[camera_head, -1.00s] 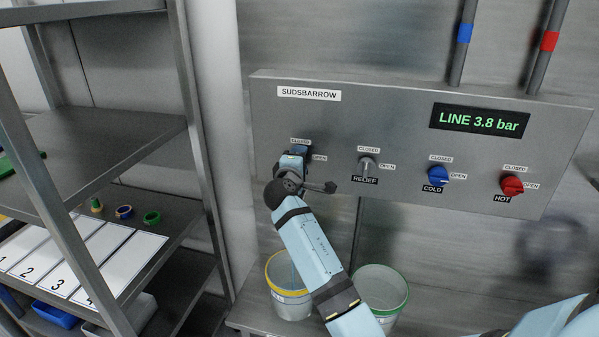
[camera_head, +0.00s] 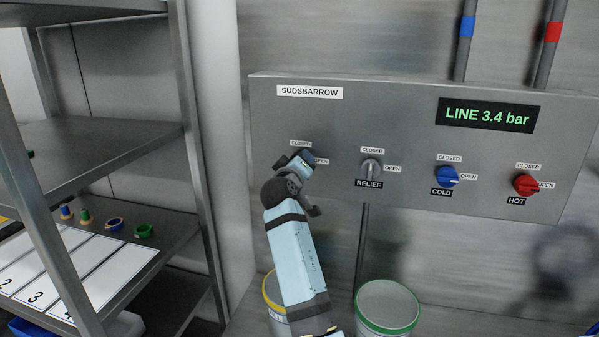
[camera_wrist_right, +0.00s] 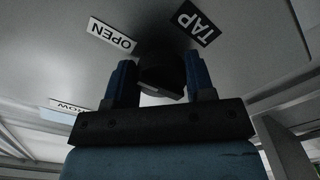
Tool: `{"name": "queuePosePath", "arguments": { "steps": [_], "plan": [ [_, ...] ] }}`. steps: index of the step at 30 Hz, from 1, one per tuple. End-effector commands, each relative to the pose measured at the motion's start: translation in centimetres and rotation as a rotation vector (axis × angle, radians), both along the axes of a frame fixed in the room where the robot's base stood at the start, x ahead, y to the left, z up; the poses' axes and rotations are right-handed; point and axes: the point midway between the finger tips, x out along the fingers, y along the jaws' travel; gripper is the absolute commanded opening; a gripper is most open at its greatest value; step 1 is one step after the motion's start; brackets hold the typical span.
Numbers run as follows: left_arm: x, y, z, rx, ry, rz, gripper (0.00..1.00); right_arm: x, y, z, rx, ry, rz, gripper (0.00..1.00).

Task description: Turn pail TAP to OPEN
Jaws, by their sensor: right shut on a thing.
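The TAP knob (camera_wrist_right: 161,72) is dark and sits on the grey panel. In the right wrist view it is between the two blue fingers of my right gripper (camera_wrist_right: 158,82), which is shut on it. The OPEN label (camera_wrist_right: 112,35) and the TAP label (camera_wrist_right: 193,27) lie on either side of the knob. In the head view my right gripper (camera_head: 302,158) is tilted to the right at the panel's left end and hides the knob. A CLOSED label (camera_head: 301,143) is above it and an OPEN label to its right. My left gripper is not in view.
The RELIEF (camera_head: 371,169), blue COLD (camera_head: 446,177) and red HOT (camera_head: 525,185) knobs are to the right. The display (camera_head: 489,115) reads LINE 3.4 bar. A yellow-rimmed pail (camera_head: 271,300) and a green-rimmed pail (camera_head: 387,305) stand below. Shelves (camera_head: 90,150) are at left.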

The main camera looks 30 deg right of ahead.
Motion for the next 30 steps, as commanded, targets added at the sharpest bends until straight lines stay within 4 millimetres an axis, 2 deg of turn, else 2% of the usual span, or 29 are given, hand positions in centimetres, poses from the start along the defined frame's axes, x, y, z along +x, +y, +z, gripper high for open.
{"name": "queuePosePath", "arguments": {
  "steps": [9, 19, 20, 21, 23, 30],
  "plan": [
    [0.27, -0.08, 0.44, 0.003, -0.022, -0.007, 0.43, 0.02, 0.06, -0.16, 0.033, -0.035, 0.000, 0.26],
    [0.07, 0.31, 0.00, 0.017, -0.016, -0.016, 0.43, 0.03, 0.06, -0.14, 0.035, -0.036, 0.000, 0.26],
    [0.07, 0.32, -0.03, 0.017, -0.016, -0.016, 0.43, 0.03, 0.05, -0.13, 0.035, -0.036, 0.000, 0.54],
    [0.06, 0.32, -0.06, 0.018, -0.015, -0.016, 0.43, 0.03, 0.06, -0.14, 0.034, -0.035, 0.000, 0.63],
    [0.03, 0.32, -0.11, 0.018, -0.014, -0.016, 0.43, 0.03, 0.05, -0.11, 0.033, -0.036, 0.001, 0.75],
    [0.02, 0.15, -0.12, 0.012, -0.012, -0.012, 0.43, 0.02, 0.03, -0.06, 0.032, -0.036, 0.000, 0.75]
  ]
}}
